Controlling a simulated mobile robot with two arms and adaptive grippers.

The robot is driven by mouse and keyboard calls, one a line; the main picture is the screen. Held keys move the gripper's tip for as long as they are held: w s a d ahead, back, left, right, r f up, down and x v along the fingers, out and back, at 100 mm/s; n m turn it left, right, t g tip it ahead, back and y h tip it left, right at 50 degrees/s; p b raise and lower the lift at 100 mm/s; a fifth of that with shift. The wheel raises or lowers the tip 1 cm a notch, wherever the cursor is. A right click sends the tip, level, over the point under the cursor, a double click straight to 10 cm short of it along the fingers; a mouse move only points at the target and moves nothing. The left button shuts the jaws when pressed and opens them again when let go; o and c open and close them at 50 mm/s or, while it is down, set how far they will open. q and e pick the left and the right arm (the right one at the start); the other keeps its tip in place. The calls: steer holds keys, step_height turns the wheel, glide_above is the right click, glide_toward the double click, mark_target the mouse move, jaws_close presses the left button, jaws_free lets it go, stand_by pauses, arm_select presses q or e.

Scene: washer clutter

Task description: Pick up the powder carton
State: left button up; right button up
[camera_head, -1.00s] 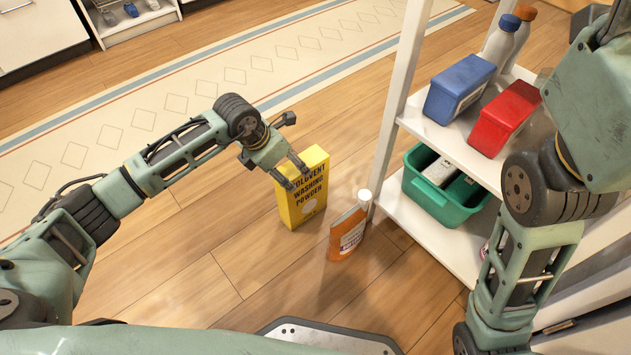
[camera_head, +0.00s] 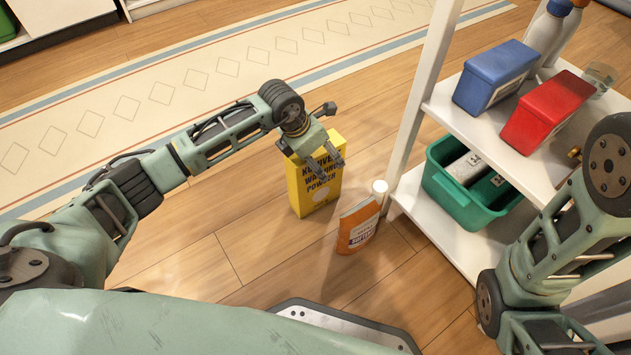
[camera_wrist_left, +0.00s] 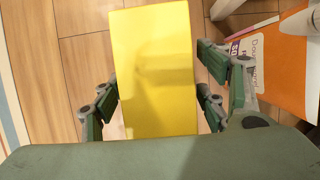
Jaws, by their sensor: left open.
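The yellow powder carton (camera_head: 308,197) stands upright on the wooden floor, left of the white shelf's front post. My left gripper (camera_head: 330,171) is over its top in the head view, with the fingers pointing down and hiding part of the lettering. In the left wrist view the carton's plain yellow face (camera_wrist_left: 153,60) lies between the spread fingers, one pair on either side. The fingers look apart from the carton, though contact is hard to tell. My right arm shows at the right of the head view, but its gripper is out of frame.
The white shelf (camera_head: 440,232) holds a green bin (camera_head: 455,202), a blue box (camera_head: 495,78) and a red box (camera_head: 545,112). Floor to the left is open.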

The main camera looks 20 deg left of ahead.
arm_select(q)
steer(key=shift+x, duration=0.75)
steer(key=shift+f, duration=0.3)
jaws_close()
stand_by(0.6)
steer(key=shift+w+r, duration=0.1)
steer(key=shift+r, duration=0.05)
